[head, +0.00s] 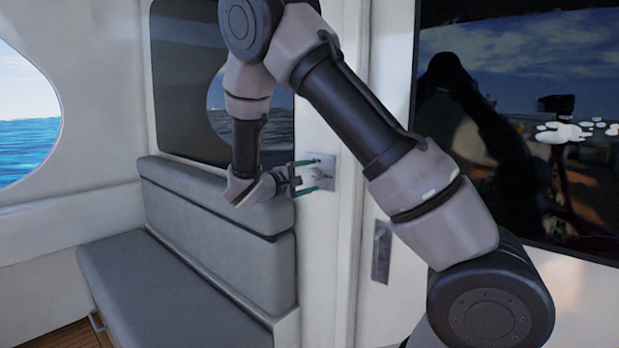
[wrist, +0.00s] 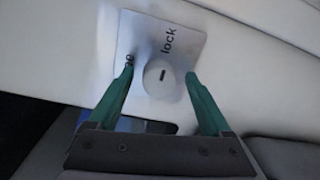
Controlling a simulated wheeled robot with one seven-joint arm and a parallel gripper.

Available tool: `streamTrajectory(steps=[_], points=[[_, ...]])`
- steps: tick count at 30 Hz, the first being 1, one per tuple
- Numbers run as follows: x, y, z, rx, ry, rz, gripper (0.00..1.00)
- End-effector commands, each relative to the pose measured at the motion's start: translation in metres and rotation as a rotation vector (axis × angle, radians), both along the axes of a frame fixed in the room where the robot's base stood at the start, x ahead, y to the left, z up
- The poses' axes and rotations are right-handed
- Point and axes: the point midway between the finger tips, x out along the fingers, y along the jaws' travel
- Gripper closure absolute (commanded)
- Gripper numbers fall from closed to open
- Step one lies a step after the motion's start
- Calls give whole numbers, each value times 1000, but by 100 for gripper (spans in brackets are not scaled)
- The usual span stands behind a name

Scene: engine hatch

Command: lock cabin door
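A square metal lock plate (head: 321,172) is on the white wall strip beside the cabin door. In the wrist view the lock plate (wrist: 181,40) carries the word "lock" on its right and a partly hidden word at its left. A round knob (wrist: 162,79) with a short dark slot mark stands out from the plate. It also shows as a pale knob (head: 313,175) in the head view. My gripper (head: 318,172) is open, its green fingers on either side of the knob. In the wrist view a gap shows between each finger of my gripper (wrist: 162,80) and the knob.
The cabin door (head: 388,306) is to the right, with a recessed metal handle (head: 381,251) and a dark glass panel (head: 520,120). A grey bench seat (head: 165,290) with a backrest (head: 215,215) stands left of the lock, below a dark window.

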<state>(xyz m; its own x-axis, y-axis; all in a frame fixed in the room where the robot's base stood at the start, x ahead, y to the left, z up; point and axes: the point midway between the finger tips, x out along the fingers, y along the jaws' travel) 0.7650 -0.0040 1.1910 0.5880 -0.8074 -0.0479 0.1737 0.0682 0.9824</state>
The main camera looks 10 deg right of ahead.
Motion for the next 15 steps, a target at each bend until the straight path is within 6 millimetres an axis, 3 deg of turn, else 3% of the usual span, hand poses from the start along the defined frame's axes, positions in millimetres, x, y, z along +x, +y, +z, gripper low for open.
streamTrajectory(steps=[8, 15], points=[[-2, 4, 1, 0, -1, 1, 17], [-25, 37, 3, 1, -2, 4, 17]])
